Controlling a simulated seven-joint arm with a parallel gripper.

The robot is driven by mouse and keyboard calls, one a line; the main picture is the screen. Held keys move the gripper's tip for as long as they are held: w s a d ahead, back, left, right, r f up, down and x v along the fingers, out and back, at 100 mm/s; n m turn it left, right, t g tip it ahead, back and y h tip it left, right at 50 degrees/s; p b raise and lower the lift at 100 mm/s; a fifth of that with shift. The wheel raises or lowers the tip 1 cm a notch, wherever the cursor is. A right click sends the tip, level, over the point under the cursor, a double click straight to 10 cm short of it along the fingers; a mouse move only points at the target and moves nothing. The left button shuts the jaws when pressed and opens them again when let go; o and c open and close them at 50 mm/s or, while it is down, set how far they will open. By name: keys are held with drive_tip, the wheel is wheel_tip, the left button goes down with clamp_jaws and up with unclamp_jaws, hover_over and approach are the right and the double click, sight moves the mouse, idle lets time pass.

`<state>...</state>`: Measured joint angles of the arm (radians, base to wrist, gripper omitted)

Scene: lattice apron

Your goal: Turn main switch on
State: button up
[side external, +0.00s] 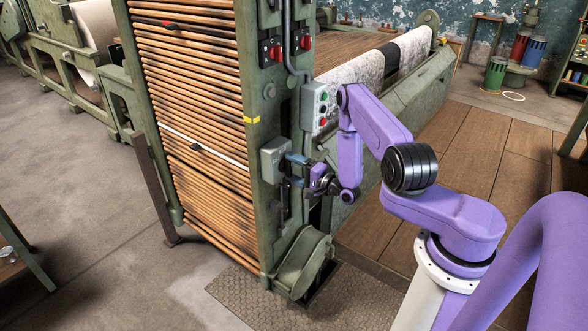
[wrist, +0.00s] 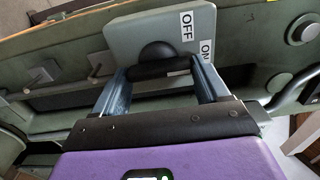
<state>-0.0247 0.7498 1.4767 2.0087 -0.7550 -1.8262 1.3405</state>
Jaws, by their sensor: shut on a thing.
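The main switch is a grey box (side external: 275,160) on the green machine post, and it also fills the top middle of the wrist view (wrist: 135,32). A white OFF label (wrist: 187,25) and a partly hidden ON label (wrist: 206,49) are on its face. A black handle (wrist: 160,69) with a round hub crosses the lower part of the box. My gripper (wrist: 163,76) is shut on this handle, with one blue-grey finger at each side. In the side view my gripper (side external: 296,169) meets the right of the box, and the handle is hard to make out.
A push-button box (side external: 314,107) sits just above my wrist on the same post. Two red rotary switches (side external: 305,42) are higher up. A stack of wooden rods (side external: 200,130) fills the frame to the left. Open floor (side external: 480,160) lies to the right.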

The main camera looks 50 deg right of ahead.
idle(0.4)
drive_tip(key=o, duration=1.1)
drive_tip(key=shift+c, duration=0.2)
drive_tip(key=shift+s, duration=0.15)
drive_tip(key=s, duration=1.7)
drive_tip(key=shift+s, duration=0.1)
